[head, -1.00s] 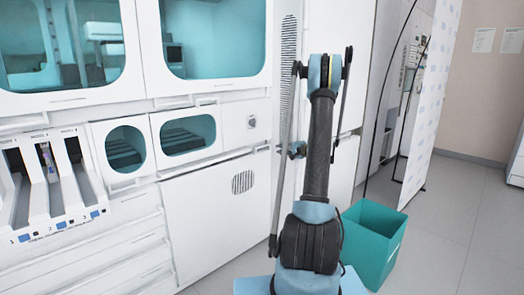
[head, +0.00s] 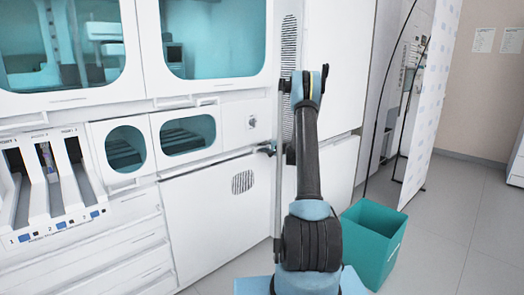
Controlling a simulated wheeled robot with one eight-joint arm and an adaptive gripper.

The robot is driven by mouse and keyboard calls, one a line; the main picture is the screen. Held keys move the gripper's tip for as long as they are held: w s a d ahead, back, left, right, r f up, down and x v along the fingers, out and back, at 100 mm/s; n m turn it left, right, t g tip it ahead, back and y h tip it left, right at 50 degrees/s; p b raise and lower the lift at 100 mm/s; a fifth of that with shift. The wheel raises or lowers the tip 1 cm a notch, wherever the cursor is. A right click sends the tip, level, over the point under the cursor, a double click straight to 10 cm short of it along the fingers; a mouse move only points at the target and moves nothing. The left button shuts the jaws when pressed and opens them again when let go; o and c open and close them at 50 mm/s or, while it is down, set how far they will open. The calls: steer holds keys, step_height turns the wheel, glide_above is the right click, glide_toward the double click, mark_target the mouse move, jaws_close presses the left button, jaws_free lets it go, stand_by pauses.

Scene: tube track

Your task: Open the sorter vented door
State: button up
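The sorter's vented door (head: 215,215) is the white lower panel with a small round-cornered vent grille (head: 242,182). It sits below the two small teal windows and looks closed, with a thin dark seam along its top edge. My arm stands in front of the machine, right of the door. My gripper (head: 266,150) shows as a small dark shape at the door's upper right corner. The arm hides most of it. I cannot tell whether it touches the door or whether its fingers are open.
A teal bin (head: 372,243) stands on the floor right of my arm. A rack with numbered slots (head: 52,190) is at the left of the machine. A tall white panel (head: 432,110) stands behind the bin. The grey floor at right is clear.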

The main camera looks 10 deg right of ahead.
steer(key=shift+w+a+f, duration=0.1)
steer(key=shift+w+a, duration=0.15)
steer(key=shift+w, duration=0.1)
jaws_close()
steer(key=shift+s+a, duration=0.1)
steer(key=shift+s, duration=0.1)
